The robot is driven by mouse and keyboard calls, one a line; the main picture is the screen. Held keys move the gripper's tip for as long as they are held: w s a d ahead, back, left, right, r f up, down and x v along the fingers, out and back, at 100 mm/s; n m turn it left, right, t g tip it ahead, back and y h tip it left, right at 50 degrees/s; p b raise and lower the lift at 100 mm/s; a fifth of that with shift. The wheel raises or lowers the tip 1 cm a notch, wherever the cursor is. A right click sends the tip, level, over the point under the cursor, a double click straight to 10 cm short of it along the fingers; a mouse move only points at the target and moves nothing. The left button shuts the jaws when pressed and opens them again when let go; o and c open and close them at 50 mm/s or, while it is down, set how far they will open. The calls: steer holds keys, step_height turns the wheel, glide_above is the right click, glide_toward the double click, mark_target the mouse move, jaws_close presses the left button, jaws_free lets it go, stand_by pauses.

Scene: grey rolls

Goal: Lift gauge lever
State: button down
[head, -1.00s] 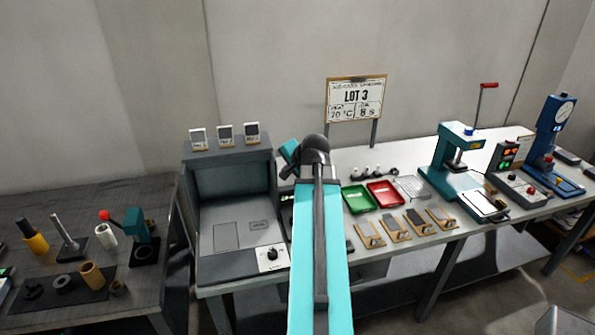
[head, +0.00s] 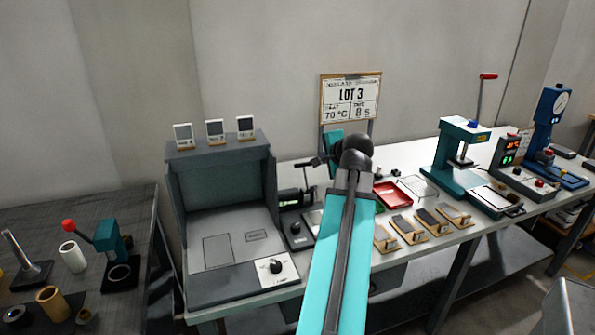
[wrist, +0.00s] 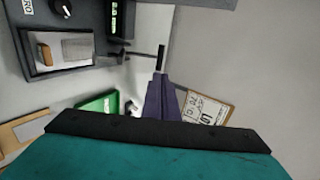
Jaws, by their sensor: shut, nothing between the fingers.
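The gauge (head: 290,199) is a dark unit with a small green display, just right of the large grey booth in the head view. It also shows at the top of the wrist view (wrist: 118,20). Its lever, a thin rod with a black handle (wrist: 161,58), sticks out beside it; in the head view the handle (head: 303,164) looks dark and small. My gripper (wrist: 161,80) is shut and empty, its fingertips close to the handle's near end. I cannot tell whether they touch. In the head view my wrist partly hides the gripper (head: 325,157).
The grey booth (head: 220,215) stands left of the gauge. A knobbed black box (head: 296,230) is in front. A red tray (head: 392,194), a green tray (wrist: 100,104), wooden holders and a teal press (head: 455,160) lie to the right. The LOT 3 sign (head: 350,99) stands behind my arm.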

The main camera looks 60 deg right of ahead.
steer(key=shift+d, duration=0.1)
steer(key=shift+w, duration=0.1)
stand_by(0.3)
steer(key=p, duration=0.2)
glide_toward(305, 163)
steer(key=x, duration=0.6)
steer(key=shift+w+f, duration=0.2)
steer(key=shift+f, duration=0.05)
steer(key=shift+s+r, duration=0.1)
stand_by(0.5)
